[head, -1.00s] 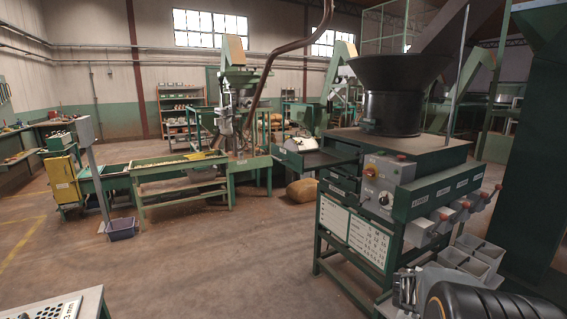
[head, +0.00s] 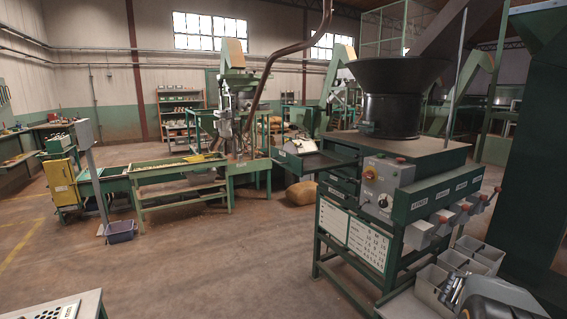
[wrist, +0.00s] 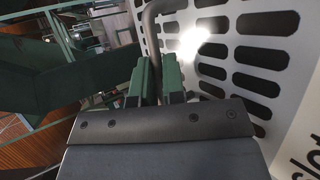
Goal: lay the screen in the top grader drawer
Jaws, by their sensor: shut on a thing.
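My gripper (wrist: 160,82) is shut on the bar handle (wrist: 152,45) of a pale grey slotted screen (wrist: 212,72). The screen has rows of long dark holes and part of a printed word, and it is tilted in the wrist view. In the head view my gripper (head: 450,289) is low at the right, and the screen cannot be made out there. The grader (head: 400,160) stands at the right under a black hopper. A dark drawer (head: 322,163) sticks out to the left just under its top; its inside is hard to see.
A control box (head: 385,185) and several grey outlet chutes (head: 418,235) are on the grader's front. Grey bins (head: 432,285) stand below them, close to my gripper. A perforated plate (head: 68,311) lies on a table at bottom left. The floor between is clear.

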